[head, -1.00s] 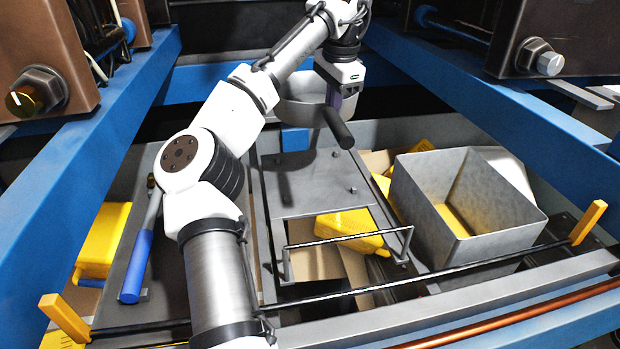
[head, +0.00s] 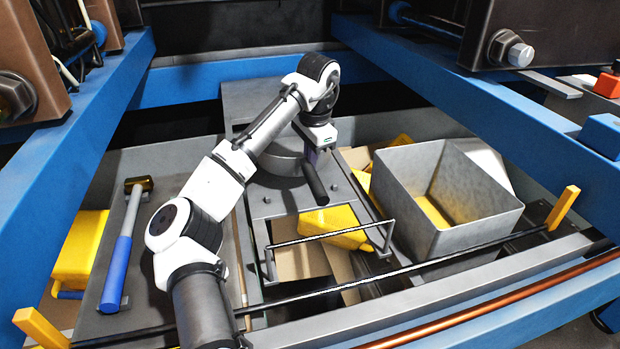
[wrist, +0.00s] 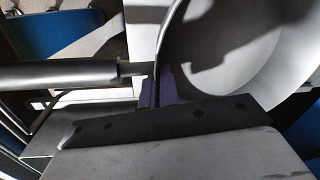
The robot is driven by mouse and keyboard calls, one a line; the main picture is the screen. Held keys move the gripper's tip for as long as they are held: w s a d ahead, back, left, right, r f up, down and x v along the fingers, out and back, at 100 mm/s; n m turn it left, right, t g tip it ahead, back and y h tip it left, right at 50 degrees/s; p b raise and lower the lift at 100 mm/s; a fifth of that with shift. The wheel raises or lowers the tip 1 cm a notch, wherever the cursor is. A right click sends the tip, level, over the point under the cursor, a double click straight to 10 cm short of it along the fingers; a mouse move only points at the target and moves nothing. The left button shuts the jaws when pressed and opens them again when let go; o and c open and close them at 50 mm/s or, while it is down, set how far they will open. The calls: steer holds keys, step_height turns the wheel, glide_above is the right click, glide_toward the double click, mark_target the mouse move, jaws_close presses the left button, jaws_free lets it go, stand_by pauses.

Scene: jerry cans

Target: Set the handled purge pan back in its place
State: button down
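The handled purge pan is a round grey pan (head: 272,163) with a dark bar handle (head: 314,184) pointing toward me. My gripper (head: 316,152) is shut on the pan's rim beside the handle. In the wrist view the purple fingers (wrist: 156,90) pinch the rim, with the pan's hollow inside (wrist: 235,60) to the right and the handle (wrist: 60,75) to the left. The pan is low over a grey plate (head: 285,203) with small upright pins. My arm hides part of the pan, and I cannot tell whether it touches the plate.
A square grey metal bin (head: 400,200) stands right of the plate. A thin wire rail (head: 330,237) rises at the plate's near edge. A blue-handled hammer (head: 118,260) lies on the left. Yellow cans (head: 335,225) lie below. Blue beams (head: 480,110) flank the space.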

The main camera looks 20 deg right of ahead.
steer(key=shift+f+p, duration=0.95)
steer(key=shift+f, duration=2.1)
steer(key=shift+f, duration=0.15)
steer(key=c, duration=1.7)
jaws_free()
steer(key=shift+f+b, duration=0.2)
steer(key=shift+b, duration=0.4)
